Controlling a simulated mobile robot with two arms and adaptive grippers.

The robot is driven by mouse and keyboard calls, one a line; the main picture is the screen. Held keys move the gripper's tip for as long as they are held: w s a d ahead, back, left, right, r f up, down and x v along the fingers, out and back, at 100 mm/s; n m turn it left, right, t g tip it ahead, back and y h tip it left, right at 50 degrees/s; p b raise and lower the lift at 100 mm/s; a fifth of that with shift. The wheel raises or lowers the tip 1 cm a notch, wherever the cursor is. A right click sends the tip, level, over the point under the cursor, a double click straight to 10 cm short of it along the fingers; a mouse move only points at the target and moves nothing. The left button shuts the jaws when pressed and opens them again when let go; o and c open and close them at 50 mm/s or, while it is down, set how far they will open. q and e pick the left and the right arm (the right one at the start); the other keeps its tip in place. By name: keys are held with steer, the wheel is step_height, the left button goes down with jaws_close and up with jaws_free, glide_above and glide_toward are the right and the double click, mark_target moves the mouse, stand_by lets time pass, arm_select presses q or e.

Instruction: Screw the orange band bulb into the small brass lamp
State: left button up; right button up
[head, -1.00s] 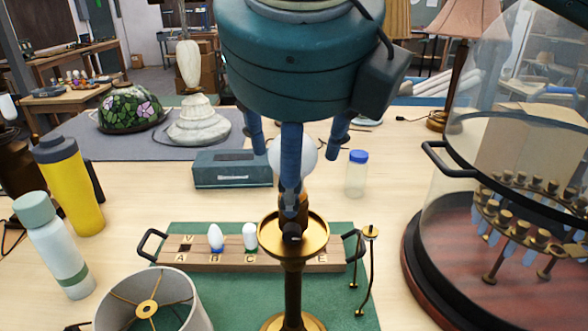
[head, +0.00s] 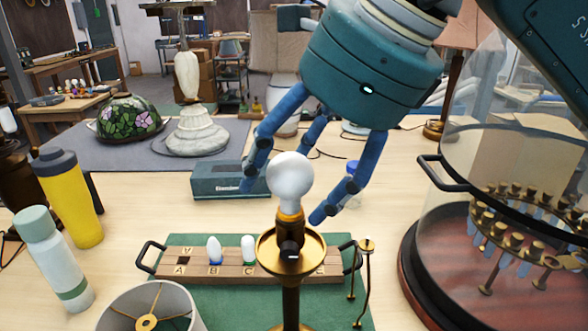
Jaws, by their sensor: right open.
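The small brass lamp (head: 291,254) stands upright on the green mat (head: 240,300) at the front middle. The white bulb with the orange band (head: 291,181) sits upright in the lamp's socket, its orange band showing just above the brass. How tightly it is seated cannot be told. My right gripper (head: 283,203) is open and empty, its blue fingers spread to either side of and behind the bulb, apart from it. My left gripper is not in view.
A wooden rack (head: 200,263) with lettered places holds white bulbs behind the lamp. A lampshade (head: 150,305) lies at front left. A glass dome (head: 500,240) on a round base stands at right. A yellow bottle (head: 70,200) and a pale bottle (head: 50,255) stand at left.

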steer(key=c, duration=1.1)
steer(key=shift+c, duration=0.6)
steer(key=shift+f+m+t+h+b, duration=0.2)
steer(key=shift+m+t+h+b, duration=0.25)
steer(key=shift+m+b, duration=0.6)
steer(key=m, duration=0.1)
steer(key=m+t+h+b, duration=0.1)
steer(key=m, duration=0.1)
steer(key=shift+s+a+m, duration=0.15)
steer(key=shift+a+m, duration=0.05)
steer(key=shift+m, duration=0.05)
steer(key=shift+d+r+m+h, duration=0.1)
steer(key=shift+m+h, duration=0.45)
steer(key=shift+m, duration=0.55)
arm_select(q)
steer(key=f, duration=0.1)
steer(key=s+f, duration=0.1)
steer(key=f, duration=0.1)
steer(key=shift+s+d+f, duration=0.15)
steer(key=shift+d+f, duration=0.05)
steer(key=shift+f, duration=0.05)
arm_select(e)
steer(key=shift+r, duration=0.1)
